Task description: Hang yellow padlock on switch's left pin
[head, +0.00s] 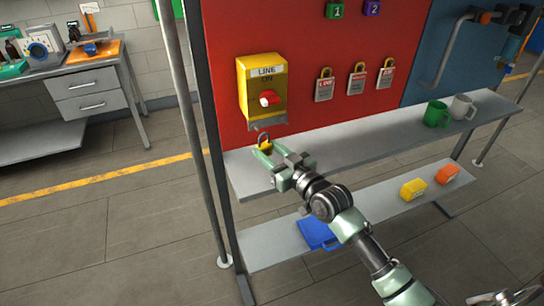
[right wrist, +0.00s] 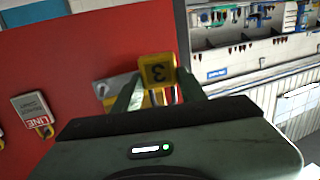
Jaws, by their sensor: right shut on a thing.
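The yellow padlock (head: 265,146) is upright, its dark shackle up, between the fingertips of my right gripper (head: 267,154). In the right wrist view the padlock (right wrist: 157,70) shows a "3", and my right gripper (right wrist: 158,92) is shut on it. The switch (head: 250,82) is a yellow box with a red knob on the red panel. A grey bracket (head: 268,124) juts from its lower edge, just above the shackle. The bracket shows in the right wrist view (right wrist: 117,84), left of the padlock. I cannot make out the left pin or whether the shackle touches it. My left gripper is not in view.
Padlocks with tags (head: 324,89) hang on the red panel right of the switch. The grey shelf (head: 340,143) runs below, with a green mug (head: 436,114) and a light mug (head: 462,107) at its right. A lower shelf holds a blue item (head: 318,233) and yellow (head: 413,189) and orange (head: 447,174) blocks.

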